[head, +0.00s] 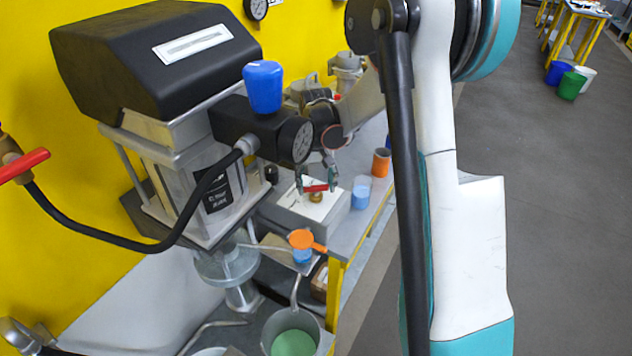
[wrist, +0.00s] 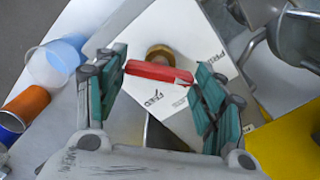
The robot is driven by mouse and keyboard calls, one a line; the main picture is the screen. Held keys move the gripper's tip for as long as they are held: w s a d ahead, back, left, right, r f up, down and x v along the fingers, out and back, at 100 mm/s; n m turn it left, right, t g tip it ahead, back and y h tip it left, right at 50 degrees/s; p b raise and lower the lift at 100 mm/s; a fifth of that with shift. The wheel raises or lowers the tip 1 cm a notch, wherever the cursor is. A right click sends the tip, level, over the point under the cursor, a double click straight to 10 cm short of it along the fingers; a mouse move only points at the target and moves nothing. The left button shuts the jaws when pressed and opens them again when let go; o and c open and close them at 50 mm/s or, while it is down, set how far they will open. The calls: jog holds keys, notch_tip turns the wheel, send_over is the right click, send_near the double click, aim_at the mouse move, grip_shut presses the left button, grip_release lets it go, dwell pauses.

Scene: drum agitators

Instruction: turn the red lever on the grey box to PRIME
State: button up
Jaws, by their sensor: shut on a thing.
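The grey box (head: 305,221) stands on the bench, with a white label plate (wrist: 205,33) on its top. The red lever (wrist: 158,72) sits on a brass hub (wrist: 160,54) on the plate; it also shows in the head view (head: 318,188). In the wrist view, printed words lie near both ends of the lever: one at the right starts with "PRI", and one at the lower left reads like "FEED". My gripper (wrist: 160,85) is over the box, its green-padded fingers at the two ends of the lever, shut on it. Part of the lettering is hidden by the fingers.
A clear cup with blue contents (head: 361,192) and an orange cup (head: 381,162) stand right of the box. An orange scoop (head: 303,239) and a pot with green contents (head: 293,338) are in front. The black-topped machine (head: 160,60) with a hose stands left.

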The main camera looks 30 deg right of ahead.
aim_at(316, 185)
jog(key=shift+n, duration=0.9)
jog(key=o, duration=1.1)
jog(key=shift+c, duration=0.2)
notch_tip(316, 185, up, 12)
